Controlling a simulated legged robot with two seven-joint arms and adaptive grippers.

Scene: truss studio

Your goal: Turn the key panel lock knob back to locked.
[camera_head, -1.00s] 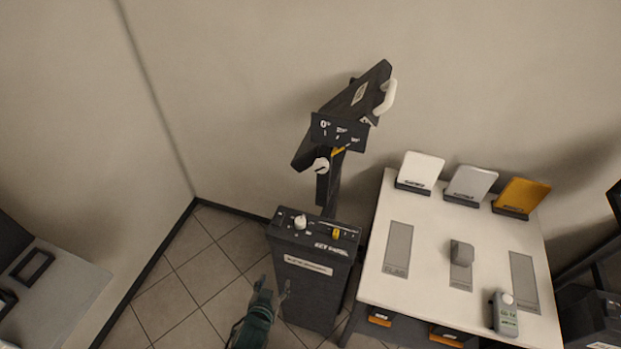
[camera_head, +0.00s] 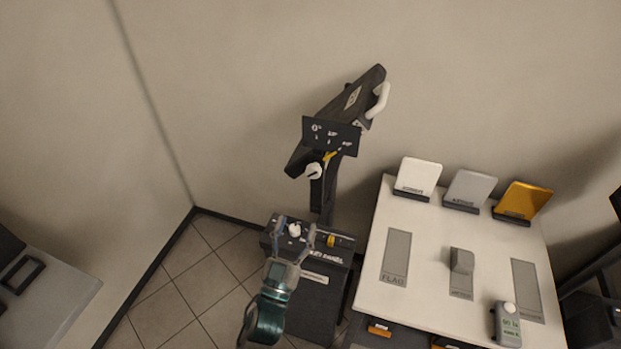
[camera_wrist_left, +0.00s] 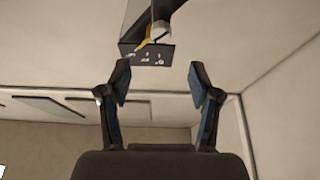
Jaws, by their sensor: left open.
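The key panel (camera_head: 338,241) is the dark sloped top of a dark pedestal. A white knob (camera_head: 294,230) stands on its left part and a small yellow piece (camera_head: 331,240) to its right. The panel's lettering is partly covered by my gripper. My left gripper (camera_head: 296,229) is open, its two fingers spread over the panel, with the white knob showing between them in the head view. I cannot tell whether they touch it. In the left wrist view the open fingers (camera_wrist_left: 158,82) have nothing between them, and the panel is not seen. My right gripper is not in view.
Above the pedestal a tilted dark unit carries a label plate (camera_head: 331,135), a white round knob (camera_head: 313,171) and a white handle (camera_head: 379,102). A white table (camera_head: 430,240) with blocks and upright plates stands at right. Floor at left is clear.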

